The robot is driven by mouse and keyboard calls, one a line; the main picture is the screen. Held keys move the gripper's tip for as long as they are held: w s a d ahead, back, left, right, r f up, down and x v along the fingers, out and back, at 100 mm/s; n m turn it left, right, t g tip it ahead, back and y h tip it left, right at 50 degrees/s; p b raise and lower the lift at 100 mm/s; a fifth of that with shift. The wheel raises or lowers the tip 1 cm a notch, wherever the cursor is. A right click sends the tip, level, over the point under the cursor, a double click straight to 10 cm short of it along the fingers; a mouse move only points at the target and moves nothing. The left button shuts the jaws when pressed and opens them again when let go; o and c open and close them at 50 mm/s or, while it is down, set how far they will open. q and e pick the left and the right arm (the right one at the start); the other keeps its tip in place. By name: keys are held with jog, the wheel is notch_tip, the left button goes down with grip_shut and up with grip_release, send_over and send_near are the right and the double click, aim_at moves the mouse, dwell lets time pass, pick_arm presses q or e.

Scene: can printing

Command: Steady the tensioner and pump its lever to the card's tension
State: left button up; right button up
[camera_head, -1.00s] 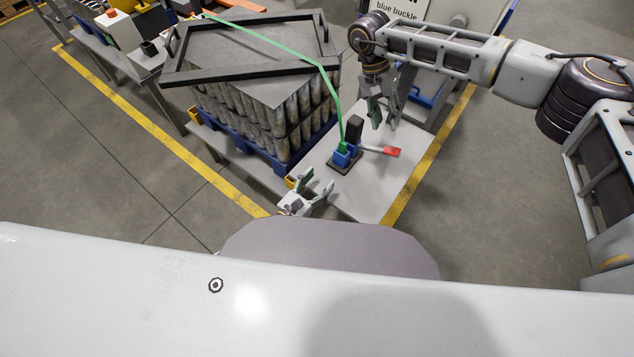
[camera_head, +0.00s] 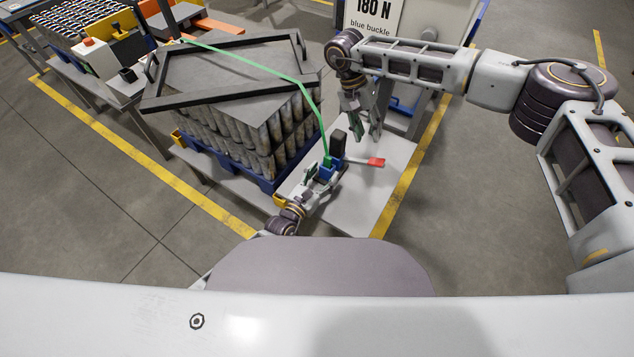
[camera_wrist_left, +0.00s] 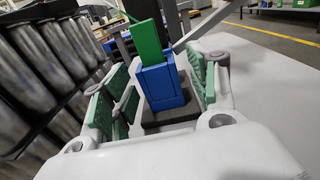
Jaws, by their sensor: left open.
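The tensioner (camera_head: 326,171) has a blue body on a dark base, a dark upright block and a lever with a red handle (camera_head: 376,162) pointing right. A green strap (camera_head: 312,92) runs from it over the stack of cans. My left gripper (camera_head: 319,176) is open at the tensioner. In the left wrist view its green-padded fingers (camera_wrist_left: 158,98) stand on either side of the blue body (camera_wrist_left: 162,87), with visible gaps. My right gripper (camera_head: 365,132) is open and empty, above and behind the lever. The card (camera_head: 374,14) reads "180 N" and "blue buckle".
The can stack (camera_head: 255,125) under a dark frame (camera_head: 165,101) stands close left of the tensioner on a blue pallet. The table's pale top (camera_head: 350,210) is clear in front and to the right. A bench with cans and boxes (camera_head: 100,60) is at far left.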

aim_at(327, 172)
pick_arm(q)
jog(key=shift+x, duration=1.8)
jog(key=c, duration=1.1)
jog(key=shift+s+d, duration=0.1)
grip_shut()
